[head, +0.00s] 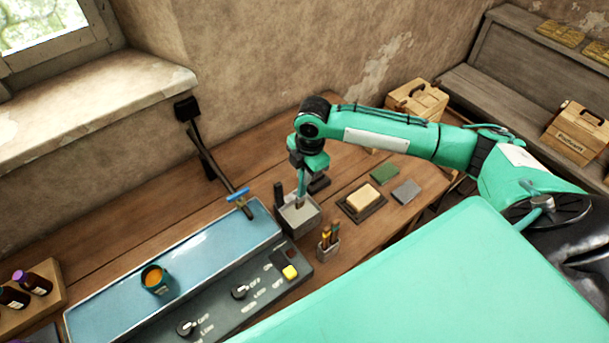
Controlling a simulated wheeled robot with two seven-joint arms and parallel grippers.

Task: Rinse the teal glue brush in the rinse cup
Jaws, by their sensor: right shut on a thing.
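My right gripper (301,181) points down over the grey square rinse cup (299,215), just past the end of the blue tray. It is shut on the slim teal glue brush (301,188), which hangs about upright. The brush's lower end is at the mouth of the cup; I cannot tell how deep it reaches or whether it touches the liquid. The bristles are not clearly visible. My left gripper is not in view.
A blue tray (210,262) holds a cup with orange contents (155,279). A dark knob panel (262,305) runs along its front. A small brush holder (328,248), a framed tan block (363,196), and green (385,174) and grey (406,191) pads lie right of the rinse cup.

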